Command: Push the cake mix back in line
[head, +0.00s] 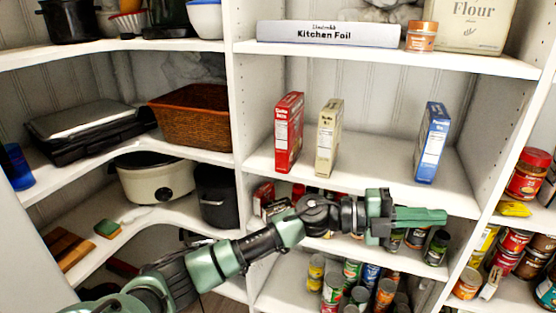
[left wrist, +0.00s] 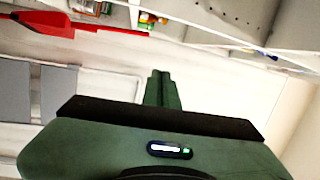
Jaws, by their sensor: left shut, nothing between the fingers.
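Three upright boxes stand apart on the middle shelf (head: 380,185): a red box (head: 288,135), a cream box (head: 329,138) and a blue box (head: 431,143). Their print is too small to tell which is the cake mix. The red box stands closest to the shelf's front edge, the cream one slightly behind, the blue one farther in. My left gripper (head: 440,216) is shut and empty, in front of and below the blue box, touching no box. Its closed fingers (left wrist: 162,78) show in the left wrist view, with no box near them. My right gripper is not in view.
Cans and jars (head: 352,272) crowd the lower shelves. A kitchen foil box (head: 328,34), a small jar (head: 421,36) and a flour container (head: 473,24) stand on the shelf above. Shelf room is free between the cream and blue boxes. A vertical divider (head: 503,120) bounds the right.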

